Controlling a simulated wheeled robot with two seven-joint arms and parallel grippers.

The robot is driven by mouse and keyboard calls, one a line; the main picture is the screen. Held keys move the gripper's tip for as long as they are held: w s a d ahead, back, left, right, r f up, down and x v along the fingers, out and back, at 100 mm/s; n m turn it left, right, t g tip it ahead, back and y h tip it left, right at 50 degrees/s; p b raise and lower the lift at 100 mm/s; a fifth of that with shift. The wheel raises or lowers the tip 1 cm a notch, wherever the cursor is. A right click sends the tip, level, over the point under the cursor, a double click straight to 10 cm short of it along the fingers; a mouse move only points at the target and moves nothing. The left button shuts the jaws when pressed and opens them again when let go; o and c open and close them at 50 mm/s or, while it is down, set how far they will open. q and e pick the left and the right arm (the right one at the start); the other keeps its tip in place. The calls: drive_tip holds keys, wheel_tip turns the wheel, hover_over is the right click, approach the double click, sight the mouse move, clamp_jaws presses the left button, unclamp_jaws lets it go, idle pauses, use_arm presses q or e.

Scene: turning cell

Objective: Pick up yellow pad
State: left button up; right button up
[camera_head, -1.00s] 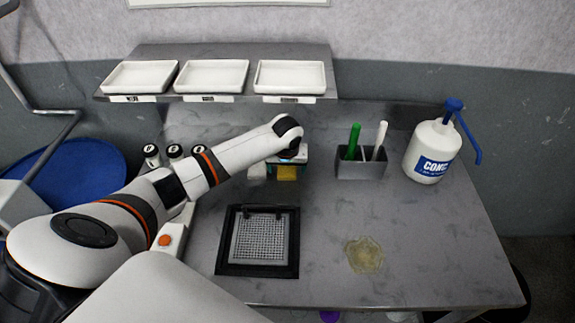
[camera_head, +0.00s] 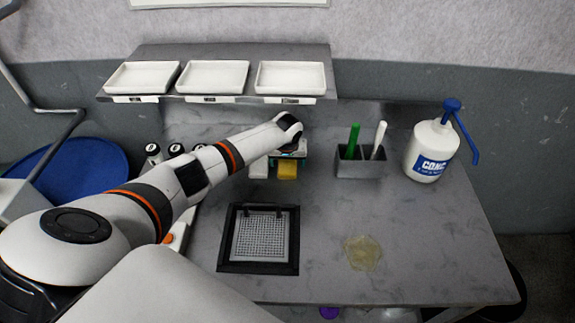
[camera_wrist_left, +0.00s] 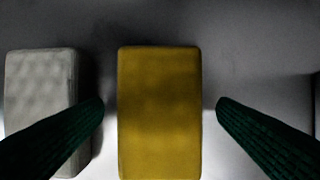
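The yellow pad (camera_head: 287,169) lies on the grey bench below my left gripper, partly covered by it in the head view. In the left wrist view the yellow pad (camera_wrist_left: 160,112) is upright in the picture between the two dark green fingers. My left gripper (camera_wrist_left: 160,103) is open, with a gap between each finger and the pad. In the head view my left gripper (camera_head: 289,155) is mostly hidden behind its own wrist. My right gripper is not in view.
A pale grey pad (camera_wrist_left: 40,100) lies left of the yellow one, close to the left finger. A grey holder (camera_head: 358,165) with green and white sticks stands to the right. A black-framed grid (camera_head: 259,239) lies in front. Three white trays (camera_head: 213,77) sit on the shelf above.

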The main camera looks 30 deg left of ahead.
use_arm(q)
drive_tip(key=c, duration=1)
drive_tip(key=shift+r+b, duration=0.3)
drive_tip(key=shift+r, duration=0.4)
drive_tip(key=t+b, duration=0.1)
drive_tip(key=s+t+y+b, duration=0.1)
drive_tip(key=shift+d+f+t, duration=0.3)
drive_tip(key=w+a+r+b+v, duration=0.1)
drive_tip(key=w+b+v, duration=0.1)
drive_tip(key=v, duration=0.9)
drive_tip(key=s+d+r+g, duration=0.1)
drive_tip(key=s+d, duration=0.4)
drive_tip(key=s, duration=0.4)
drive_tip(key=s+d+r+g+h+p, duration=0.1)
drive_tip(key=s+d, duration=0.5)
drive_tip(key=s, duration=0.3)
drive_tip(key=shift+d+r+g, duration=0.15)
drive_tip(key=shift+r+g, duration=0.15)
